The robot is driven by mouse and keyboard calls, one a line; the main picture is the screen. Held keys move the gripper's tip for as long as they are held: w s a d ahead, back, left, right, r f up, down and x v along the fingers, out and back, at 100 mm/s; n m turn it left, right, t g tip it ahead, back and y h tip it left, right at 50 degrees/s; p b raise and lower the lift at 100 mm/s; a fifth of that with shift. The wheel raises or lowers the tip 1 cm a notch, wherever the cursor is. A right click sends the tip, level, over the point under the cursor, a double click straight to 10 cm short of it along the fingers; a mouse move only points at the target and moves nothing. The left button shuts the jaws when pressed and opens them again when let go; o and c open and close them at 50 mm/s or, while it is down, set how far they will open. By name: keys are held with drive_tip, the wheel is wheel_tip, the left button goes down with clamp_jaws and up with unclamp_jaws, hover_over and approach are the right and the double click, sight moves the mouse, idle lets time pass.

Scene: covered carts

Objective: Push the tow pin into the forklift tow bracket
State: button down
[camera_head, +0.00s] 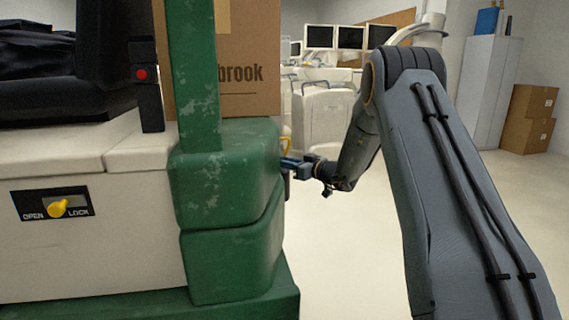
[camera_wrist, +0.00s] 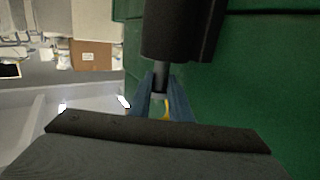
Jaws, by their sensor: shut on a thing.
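The green forklift (camera_head: 225,180) fills the left of the head view, and its green body (camera_wrist: 262,70) fills the right of the wrist view. The tow bracket (camera_wrist: 180,30) shows as a dark block against the green body in the wrist view. My gripper (camera_head: 289,163) is at the forklift's rear face, its blue fingers (camera_wrist: 161,92) shut on the tow pin. The pin's dark shaft (camera_wrist: 161,72) meets the bracket's edge; I cannot tell how deep it sits. Its yellow handle (camera_head: 286,143) rises above the fingers and shows partly between them in the wrist view.
A cardboard box (camera_head: 248,60) stands on the forklift behind its green post. A yellow OPEN/LOCK knob (camera_head: 57,208) is on its pale side. Pale carts and monitors (camera_head: 335,37) stand behind. The floor (camera_head: 350,250) beside the forklift is clear.

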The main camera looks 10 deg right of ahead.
drive_tip(key=shift+f+b, duration=1.15)
drive_tip(key=shift+f, duration=0.05)
drive_tip(key=c, duration=1.6)
unclamp_jaws()
drive_tip(key=shift+o, duration=0.2)
drive_tip(key=shift+f, duration=0.2)
drive_tip(key=shift+s, duration=0.15)
drive_tip(key=p+v, duration=0.1)
drive_tip(key=v, duration=0.6)
drive_tip(key=shift+s+d+r, duration=0.2)
drive_tip(key=shift+d, duration=0.15)
drive_tip(key=shift+r, duration=0.1)
